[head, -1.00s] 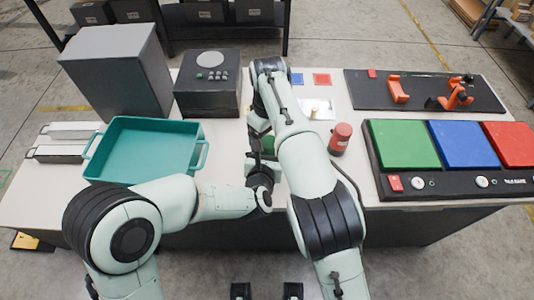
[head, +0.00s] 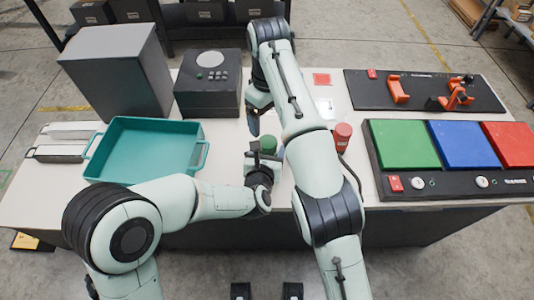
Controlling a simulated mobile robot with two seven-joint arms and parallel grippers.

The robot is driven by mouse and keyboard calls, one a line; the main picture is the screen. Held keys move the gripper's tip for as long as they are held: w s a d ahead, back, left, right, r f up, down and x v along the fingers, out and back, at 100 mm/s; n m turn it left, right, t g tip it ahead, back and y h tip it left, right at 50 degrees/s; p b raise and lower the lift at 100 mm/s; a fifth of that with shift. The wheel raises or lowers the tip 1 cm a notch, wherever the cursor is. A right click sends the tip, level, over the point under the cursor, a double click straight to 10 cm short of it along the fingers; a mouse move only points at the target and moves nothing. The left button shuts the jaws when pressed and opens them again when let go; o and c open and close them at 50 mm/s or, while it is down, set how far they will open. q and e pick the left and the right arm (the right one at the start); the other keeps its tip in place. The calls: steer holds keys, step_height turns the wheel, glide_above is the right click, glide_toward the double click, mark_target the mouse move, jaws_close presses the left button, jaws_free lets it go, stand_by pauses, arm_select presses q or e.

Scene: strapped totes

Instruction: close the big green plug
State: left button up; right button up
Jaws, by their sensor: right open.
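A green plug (head: 268,144) shows as a small round green top at the front middle of the table, between my two arms. Its lower part is hidden by my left gripper. My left gripper (head: 255,154) is right at the green plug, on its near left side; its fingers are small and dark, and I cannot tell whether they grip it. My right gripper (head: 253,120) is open, pointing down, above and behind the plug and a little to its left. I cannot see anything in it.
A red cylinder (head: 342,134) stands right of my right arm, partly covered by it. A teal tote (head: 145,180) lies left of the grippers. A black box (head: 208,88) stands behind it. A panel with green, blue and red pads (head: 462,145) fills the right.

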arm_select(q)
steer(key=shift+o, duration=1)
steer(key=v, duration=1.3)
steer(key=shift+s+b, duration=0.15)
steer(key=shift+b, duration=0.3)
steer(key=shift+s, duration=0.1)
